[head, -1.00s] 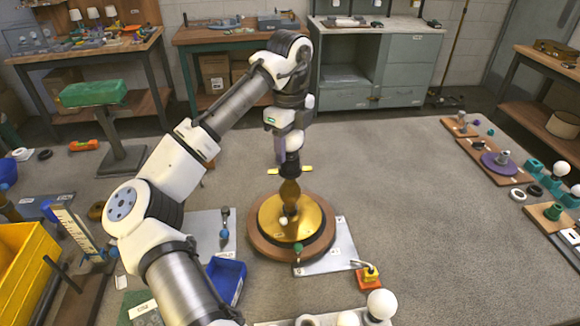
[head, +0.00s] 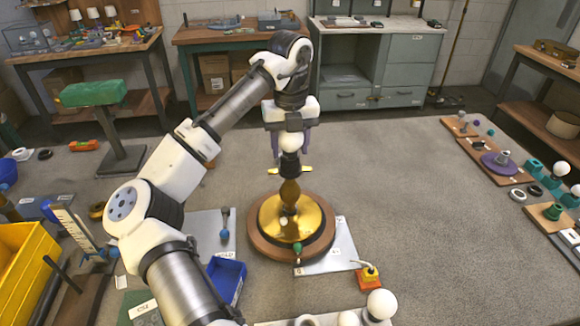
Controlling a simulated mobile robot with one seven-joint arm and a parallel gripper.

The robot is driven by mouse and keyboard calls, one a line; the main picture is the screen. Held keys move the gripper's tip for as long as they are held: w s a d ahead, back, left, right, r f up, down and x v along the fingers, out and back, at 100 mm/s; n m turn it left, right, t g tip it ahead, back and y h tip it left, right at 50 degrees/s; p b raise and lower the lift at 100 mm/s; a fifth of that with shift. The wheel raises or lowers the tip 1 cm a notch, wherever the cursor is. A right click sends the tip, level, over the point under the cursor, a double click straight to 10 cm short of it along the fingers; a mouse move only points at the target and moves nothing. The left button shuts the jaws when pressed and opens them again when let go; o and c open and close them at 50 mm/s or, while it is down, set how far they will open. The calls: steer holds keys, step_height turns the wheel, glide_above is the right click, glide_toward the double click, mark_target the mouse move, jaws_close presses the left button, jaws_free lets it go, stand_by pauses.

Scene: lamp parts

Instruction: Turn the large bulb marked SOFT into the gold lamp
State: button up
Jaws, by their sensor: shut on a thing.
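The gold lamp (head: 283,218) stands upright on a round wooden base, with a dark socket (head: 290,166) at the top of its stem. A large white bulb (head: 291,141) sits upright at the socket, between the fingers of my gripper (head: 291,146). The gripper points down over the lamp and is shut on the bulb. Its purple fingers show on either side of the bulb. Any marking on the bulb is too small to read. How far the bulb is seated in the socket I cannot tell.
A blue bin (head: 226,279) and a yellow bin (head: 22,262) are at the left. An orange block with a switch (head: 368,277) and white bulbs (head: 381,304) are in front. Boards with parts (head: 500,164) lie at the right. The grey surface right of the lamp is clear.

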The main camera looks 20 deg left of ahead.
steer(key=m, duration=0.5)
steer(key=shift+f, duration=0.1)
steer(key=shift+m, duration=0.6)
steer(key=o, duration=0.9)
steer(key=shift+d, duration=0.1)
step_height(320, 180, up, 14)
steer(key=shift+f+b, duration=0.1)
steer(key=shift+b, duration=0.2)
